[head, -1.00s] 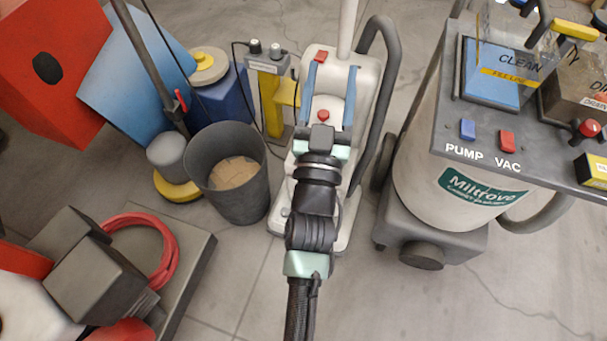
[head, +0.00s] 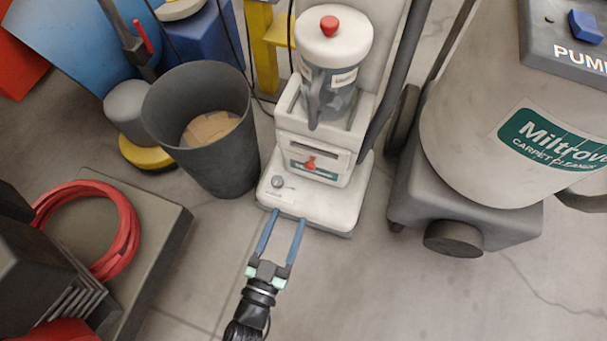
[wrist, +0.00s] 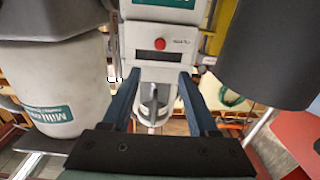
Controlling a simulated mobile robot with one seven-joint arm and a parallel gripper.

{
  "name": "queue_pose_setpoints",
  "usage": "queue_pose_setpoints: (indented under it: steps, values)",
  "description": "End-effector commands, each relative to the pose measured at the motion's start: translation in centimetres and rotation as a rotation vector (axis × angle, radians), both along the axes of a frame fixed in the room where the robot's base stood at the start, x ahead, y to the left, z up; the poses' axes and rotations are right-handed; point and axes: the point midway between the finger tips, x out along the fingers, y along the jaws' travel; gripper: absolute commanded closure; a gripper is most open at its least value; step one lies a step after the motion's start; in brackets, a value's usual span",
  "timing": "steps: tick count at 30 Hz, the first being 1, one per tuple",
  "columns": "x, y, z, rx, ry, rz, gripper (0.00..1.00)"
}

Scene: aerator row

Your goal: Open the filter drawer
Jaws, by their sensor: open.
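The white upright vacuum (head: 338,205) stands in the middle of the head view. Its front panel below the clear canister (head: 334,88) holds a dark slot, a green label and a red knob (head: 309,163); this looks like the filter drawer front (head: 318,172), and it appears flush. In the wrist view, the red knob (wrist: 160,44) shows beyond my fingertips. My gripper (head: 288,217) has two blue fingers apart with nothing between them. In the head view its tips overlap the front edge of the vacuum's base, below the drawer; the exact distance cannot be told.
A dark grey bin (head: 222,165) stands close on the vacuum's left. A wheeled carpet cleaner (head: 460,140) stands on its right. A platform (head: 165,225) with a red coiled hose (head: 128,228) lies at lower left. The floor in front of the vacuum is clear.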

Motion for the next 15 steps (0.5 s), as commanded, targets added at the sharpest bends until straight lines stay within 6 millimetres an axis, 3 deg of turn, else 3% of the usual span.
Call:
queue_pose_setpoints:
  steps: [5, 15]
  values:
    - [0.2, -0.2, -0.8, 0.001, 0.005, -0.008, 0.4]
    - [6.4, -2.3, -1.0, 0.0, 0.002, -0.01, 0.4]
